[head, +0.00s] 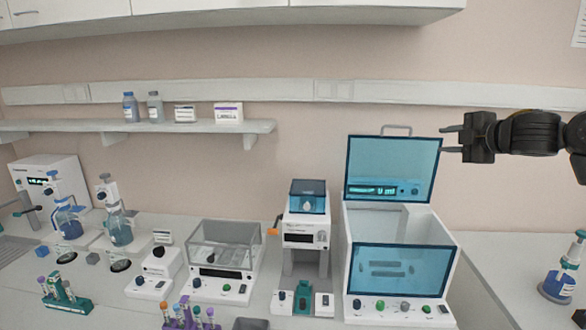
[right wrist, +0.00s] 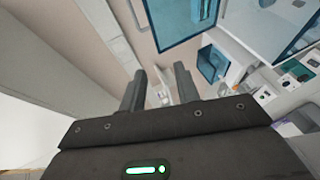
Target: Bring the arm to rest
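My right gripper (head: 445,139) is raised at the right of the head view, its arm coming in from the right edge. Its two fingers point left and stand apart with nothing between them. In the head view it appears beside the upright blue lid (head: 392,170) of a white machine (head: 398,308); I cannot tell the depth between them. In the right wrist view the gripper (right wrist: 160,80) also shows two parted fingers and an empty gap. My left gripper is not in view.
The bench holds a clear-covered device (head: 222,250), a white machine with a blue top (head: 305,235), a tube rack (head: 65,295) and bottles. A wall shelf (head: 200,128) carries bottles and boxes. A blue flask (head: 560,283) stands at the far right. Bare wall surrounds the raised arm.

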